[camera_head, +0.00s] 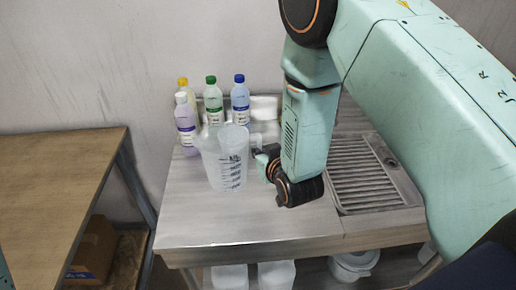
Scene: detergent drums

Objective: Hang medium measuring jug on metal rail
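A translucent measuring jug (226,172) with dark scale marks stands upright on, or just above, the grey metal worktop (205,222). My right gripper (262,157) is at the right side of the jug, by its handle. The fingers are small and partly hidden by the wrist, so I cannot tell whether they are closed on the handle. My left gripper is out of view. No metal rail can be made out in this view.
Several bottles, with yellow, white, green (212,100) and blue (240,100) caps, stand behind the jug. A slotted drain (362,180) lies right of my wrist. A wooden table (55,170) is at left. White containers (277,275) sit below. The worktop's front left is clear.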

